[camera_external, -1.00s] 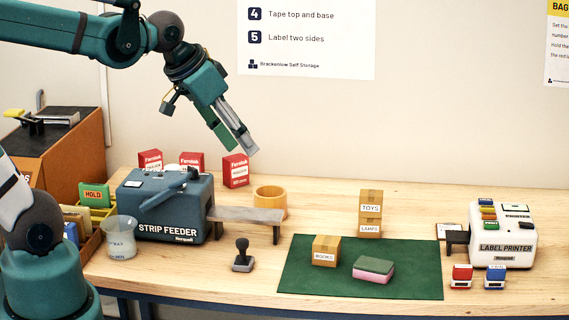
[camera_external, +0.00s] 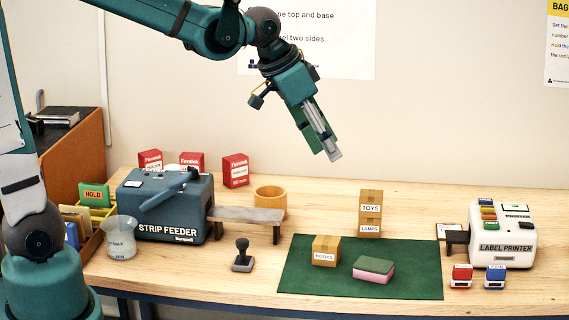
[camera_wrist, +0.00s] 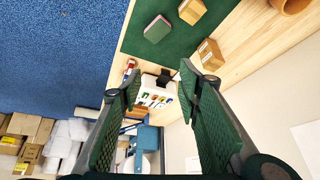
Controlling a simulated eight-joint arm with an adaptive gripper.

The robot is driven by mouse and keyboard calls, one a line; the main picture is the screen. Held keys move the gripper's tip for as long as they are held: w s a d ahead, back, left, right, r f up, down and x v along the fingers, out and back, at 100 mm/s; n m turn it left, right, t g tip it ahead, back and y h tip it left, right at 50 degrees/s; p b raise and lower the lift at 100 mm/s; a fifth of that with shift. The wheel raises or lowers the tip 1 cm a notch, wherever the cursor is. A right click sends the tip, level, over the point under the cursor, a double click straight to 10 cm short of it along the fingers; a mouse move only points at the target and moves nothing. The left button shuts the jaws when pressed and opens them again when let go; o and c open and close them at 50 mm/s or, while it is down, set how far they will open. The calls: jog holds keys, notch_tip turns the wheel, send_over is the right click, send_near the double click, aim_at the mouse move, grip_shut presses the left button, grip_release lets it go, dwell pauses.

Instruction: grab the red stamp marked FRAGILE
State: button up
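The red stamp (camera_external: 461,276) stands at the front right of the table, in front of the label printer. Its lettering is too small to read. In the wrist view a small red shape that looks like it (camera_wrist: 129,65) shows at the table edge, beyond the left fingertip. A blue stamp (camera_external: 495,277) stands just right of it. My gripper (camera_external: 327,150) is high above the table, far to the left of the red stamp. In the wrist view my gripper (camera_wrist: 160,80) has its two green pads wide apart, with nothing held between them.
The label printer (camera_external: 503,236) stands behind the stamps. A green mat (camera_external: 410,260) carries small cartons (camera_external: 326,250) and a pink-green block (camera_external: 373,270). The strip feeder (camera_external: 166,207), a dark-handled stamp (camera_external: 242,255) and a wooden ring (camera_external: 270,199) are left. Table front right is an edge.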

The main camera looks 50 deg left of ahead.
jog(key=w+d+f+m+g+h+b, duration=0.1)
jog(key=w+d+f, duration=0.4)
jog(key=w, duration=0.2)
jog(key=w+d+f+m, duration=0.2)
jog(key=w+d+f, duration=0.3)
jog(key=w, duration=0.2)
jog(key=m+g+b, duration=0.1)
jog(key=m, duration=0.1)
send_over(462, 266)
jog(key=s+a, duration=0.1)
jog(key=s, duration=0.1)
notch_tip(462, 266, down, 14)
jog(key=shift+s+a+h, duration=0.1)
jog(key=shift+a+h, duration=0.1)
jog(key=shift+h, duration=0.1)
jog(key=shift+x, duration=1.25)
jog(key=shift+x, duration=2.65)
jog(key=shift+a, duration=0.15)
jog(key=c, duration=1)
